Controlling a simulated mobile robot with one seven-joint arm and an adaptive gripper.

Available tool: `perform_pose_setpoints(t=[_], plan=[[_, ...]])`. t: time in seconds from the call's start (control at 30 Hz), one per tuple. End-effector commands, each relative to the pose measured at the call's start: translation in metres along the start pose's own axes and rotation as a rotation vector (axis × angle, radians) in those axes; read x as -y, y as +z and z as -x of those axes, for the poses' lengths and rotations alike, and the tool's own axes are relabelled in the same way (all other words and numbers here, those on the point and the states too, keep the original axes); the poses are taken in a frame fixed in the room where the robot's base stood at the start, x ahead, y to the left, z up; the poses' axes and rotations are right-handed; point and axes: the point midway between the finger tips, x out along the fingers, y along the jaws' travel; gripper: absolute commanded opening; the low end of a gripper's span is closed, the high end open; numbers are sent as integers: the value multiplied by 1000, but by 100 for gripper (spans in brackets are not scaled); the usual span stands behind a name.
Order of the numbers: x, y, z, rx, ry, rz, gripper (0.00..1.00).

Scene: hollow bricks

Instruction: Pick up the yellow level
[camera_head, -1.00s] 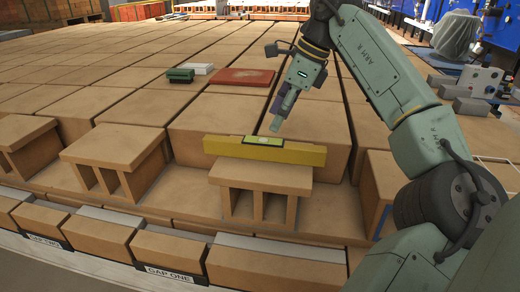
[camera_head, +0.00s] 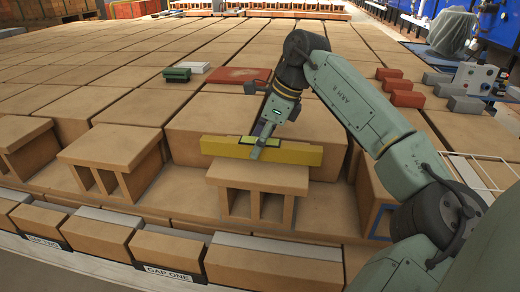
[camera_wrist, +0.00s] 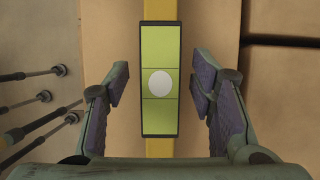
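The yellow level (camera_head: 295,153) is a long yellow bar with a green vial window at its middle. It rests on top of a hollow brick (camera_head: 258,178) near the front of the brick stack. In the wrist view the level (camera_wrist: 160,148) runs up the picture, its green window (camera_wrist: 160,80) with a white spot between my fingers. My gripper (camera_head: 258,150) is down at the middle of the level. In the wrist view my gripper (camera_wrist: 160,90) is open, one finger each side of the level, with a gap on both sides.
Another hollow brick (camera_head: 115,152) stands to the left. A green block (camera_head: 177,74), a white block (camera_head: 196,67) and a red flat piece (camera_head: 237,75) lie farther back. Red blocks (camera_head: 398,87) and a white wire frame (camera_head: 478,172) are on the right.

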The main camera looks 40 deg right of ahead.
Motion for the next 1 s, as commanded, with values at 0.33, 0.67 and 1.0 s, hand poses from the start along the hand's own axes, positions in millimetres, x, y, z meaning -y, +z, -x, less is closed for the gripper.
perform_pose_setpoints(t=[0.33,0.67,1.0], plan=[[0,0,0,0,0,0,26],[0,0,0,0,0,0,4],[0,1,1,1,-1,1,0]])
